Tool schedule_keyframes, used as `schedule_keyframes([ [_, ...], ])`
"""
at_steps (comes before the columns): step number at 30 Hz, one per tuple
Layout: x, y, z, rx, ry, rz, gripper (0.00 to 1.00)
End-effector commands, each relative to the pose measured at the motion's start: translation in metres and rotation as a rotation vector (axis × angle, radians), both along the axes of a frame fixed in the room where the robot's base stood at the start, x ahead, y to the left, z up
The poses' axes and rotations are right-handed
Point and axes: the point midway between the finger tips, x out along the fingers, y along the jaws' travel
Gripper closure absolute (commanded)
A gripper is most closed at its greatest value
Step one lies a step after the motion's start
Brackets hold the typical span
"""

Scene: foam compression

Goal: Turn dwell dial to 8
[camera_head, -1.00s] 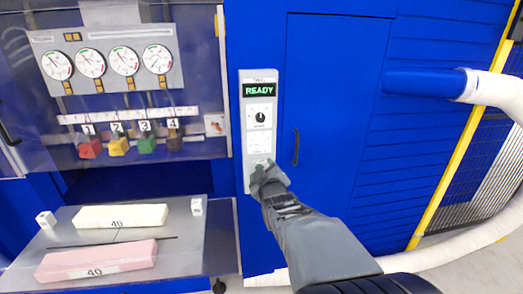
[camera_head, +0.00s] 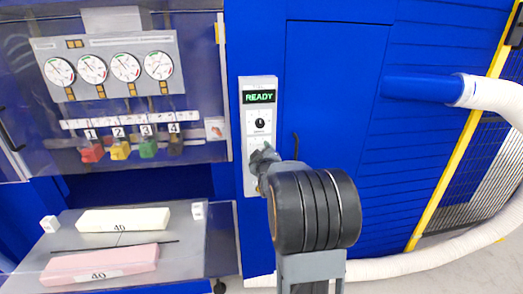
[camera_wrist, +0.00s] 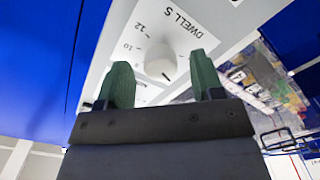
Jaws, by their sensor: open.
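In the wrist view the dial (camera_wrist: 160,61) is a round grey knob beside the print "DWELL S". The numbers 12 and 10 show on its left; the rest of the scale is partly hidden or too small to read. I cannot tell any contact.
A display (camera_head: 259,96) above the dial reads READY. A dark door handle (camera_head: 295,147) is close to the panel's right. On the left, a bench (camera_head: 190,255) holds a cream foam block (camera_head: 123,219) and a pink one (camera_head: 100,263). A white hose (camera_head: 500,95) is at right.

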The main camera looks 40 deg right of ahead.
Motion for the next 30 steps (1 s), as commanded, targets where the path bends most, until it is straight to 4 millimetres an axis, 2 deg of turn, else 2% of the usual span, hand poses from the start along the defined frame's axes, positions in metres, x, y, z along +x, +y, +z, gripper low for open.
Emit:
schedule_keyframes([
  [4, 0.0066, -0.0029, -0.0001, 0.000, 0.001, 0.001, 0.39],
  [14, 0.0079, -0.0036, -0.0004, 0.000, 0.000, 0.000, 0.39],
  [27, 0.0077, -0.0037, -0.0003, 0.000, 0.000, 0.000, 0.81],
  [30, 0.0076, -0.0038, -0.0002, 0.000, 0.000, 0.000, 0.88],
])
